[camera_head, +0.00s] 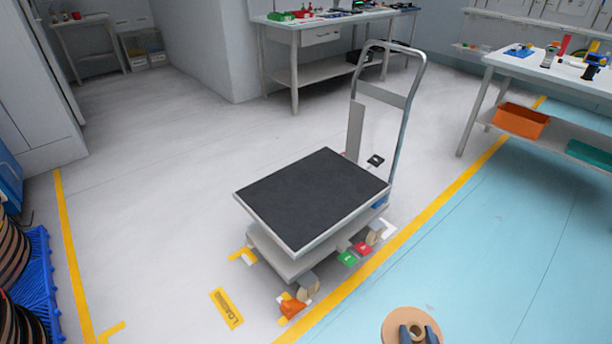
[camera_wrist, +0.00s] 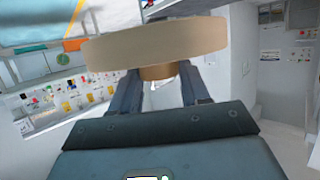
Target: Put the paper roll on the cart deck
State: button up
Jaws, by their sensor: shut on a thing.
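The paper roll (camera_head: 398,318) is a flat tan disc with a core at its middle, at the bottom right of the head view. My gripper (camera_head: 418,333) is shut on the roll's core. In the wrist view the roll (camera_wrist: 157,45) is seen edge-on beyond the fingers, and my gripper (camera_wrist: 160,88) has one finger on each side of the core (camera_wrist: 157,72). The cart deck (camera_head: 312,197) is a dark, bare top with a light rim, in the middle of the head view. The roll is apart from the deck, in front of it and to its right.
The cart's tall handle (camera_head: 408,100) rises at the deck's far right. An orange wedge (camera_head: 292,307) and several small coloured things lie by its wheels. A workbench (camera_head: 545,75) with an orange bin (camera_head: 520,120) stands at right. Blue racks of reels (camera_head: 38,275) stand at left.

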aim_at(282, 208)
jog(key=i+j, duration=0.3)
jog(key=i, duration=0.15)
jog(key=i+j+u, duration=0.15)
jog(key=i+j, duration=0.2)
jog(key=i, duration=0.15)
jog(key=i+j, duration=0.25)
jog(key=i, duration=0.25)
jog(key=i+j+u, duration=0.15)
jog(key=i, duration=0.3)
jog(key=j, duration=0.1)
